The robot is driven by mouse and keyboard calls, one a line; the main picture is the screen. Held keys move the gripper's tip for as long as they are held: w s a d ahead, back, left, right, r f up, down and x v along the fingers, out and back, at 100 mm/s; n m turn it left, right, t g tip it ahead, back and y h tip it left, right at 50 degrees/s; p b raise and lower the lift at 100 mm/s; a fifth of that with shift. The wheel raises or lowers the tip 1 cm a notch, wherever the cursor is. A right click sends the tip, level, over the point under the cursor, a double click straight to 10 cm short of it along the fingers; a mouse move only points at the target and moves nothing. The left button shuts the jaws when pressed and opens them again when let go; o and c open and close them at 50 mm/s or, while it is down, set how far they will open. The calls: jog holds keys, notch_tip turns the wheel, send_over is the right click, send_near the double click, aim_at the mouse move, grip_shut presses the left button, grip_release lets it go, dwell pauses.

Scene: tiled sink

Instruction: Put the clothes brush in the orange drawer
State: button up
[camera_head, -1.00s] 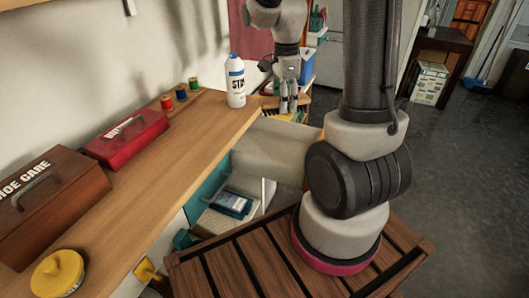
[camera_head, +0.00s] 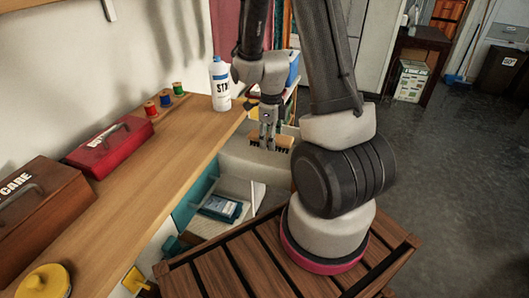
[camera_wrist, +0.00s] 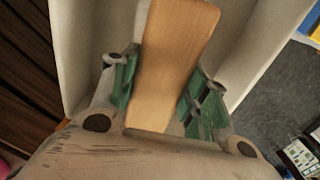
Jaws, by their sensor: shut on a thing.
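The clothes brush (camera_head: 284,142) has a light wooden back and dark bristles that point down. My gripper (camera_head: 268,139) is shut on it and holds it above a pulled-out pale drawer (camera_head: 240,166). In the wrist view the brush's wooden back (camera_wrist: 172,60) lies between the green finger pads, with pale drawer walls (camera_wrist: 262,45) on both sides. No orange front shows clearly on this drawer; my arm hides part of it.
A lower open compartment with a teal side holds a blue packet (camera_head: 221,208).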

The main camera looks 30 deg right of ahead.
aim_at(270, 159)
jog(key=shift+f, duration=2.85)
jog(key=o, duration=1.1)
jog(key=shift+f, duration=0.1)
notch_tip(270, 159, up, 12)
jog(key=shift+r, duration=0.1)
jog(key=s+a+r+n+t, duration=0.1)
jog(key=s+r+n, duration=0.4)
jog(key=r+n, duration=0.2)
jog(key=s+a+r+n+t, duration=0.1)
jog(key=s+r+n, duration=0.4)
jog(key=n, duration=0.7)
jog(key=s+a+r+n+t, duration=0.1)
jog(key=s+r+n+t, duration=0.1)
jog(key=s+r+n, duration=0.4)
jog(key=shift+a+r+n, duration=0.15)
jog(key=shift+r+n, duration=0.7)
jog(key=shift+a+r+n, duration=0.1)
jog(key=shift+r+n, duration=0.75)
